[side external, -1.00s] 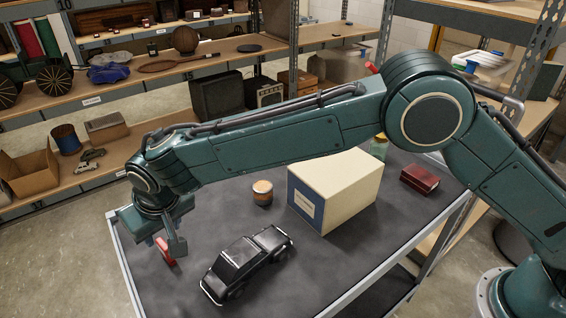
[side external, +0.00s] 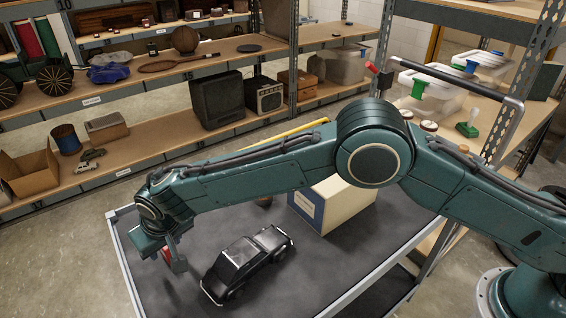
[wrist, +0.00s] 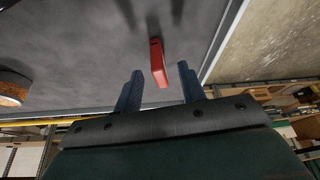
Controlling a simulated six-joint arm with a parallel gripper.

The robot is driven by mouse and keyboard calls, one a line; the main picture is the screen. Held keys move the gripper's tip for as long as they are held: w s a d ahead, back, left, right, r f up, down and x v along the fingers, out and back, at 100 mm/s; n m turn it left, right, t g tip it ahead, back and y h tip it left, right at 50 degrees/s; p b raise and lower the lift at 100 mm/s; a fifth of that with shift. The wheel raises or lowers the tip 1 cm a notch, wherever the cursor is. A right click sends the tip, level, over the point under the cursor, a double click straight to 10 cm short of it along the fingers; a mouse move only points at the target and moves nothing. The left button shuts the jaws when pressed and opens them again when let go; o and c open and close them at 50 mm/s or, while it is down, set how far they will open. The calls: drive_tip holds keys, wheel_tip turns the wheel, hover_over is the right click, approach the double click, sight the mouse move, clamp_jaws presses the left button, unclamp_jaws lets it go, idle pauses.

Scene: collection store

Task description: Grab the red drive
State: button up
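The red drive (wrist: 157,62) is a small flat block, seen in the wrist view just ahead of and between my two blue-grey fingers. My gripper (wrist: 160,78) is open, with a gap visible on both sides of the drive. In the side view, part of the red drive (side external: 167,254) shows beside a grey finger of my gripper at the left of the dark tabletop; the rest of it is hidden. I cannot tell how far down between the fingers it reaches.
A black toy car (side external: 247,263) stands on the dark tabletop (side external: 310,275), right of my gripper. A cream box (side external: 345,205) stands further right, partly behind my arm. A round cork-sided piece (wrist: 12,88) shows at the wrist view's left edge. Shelves with goods stand behind.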

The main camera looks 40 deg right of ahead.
sight(166, 248)
drive_tip(key=shift+x, duration=2.3)
drive_tip(key=shift+s+d+f, duration=0.1)
drive_tip(key=shift+d, duration=0.05)
clamp_jaws()
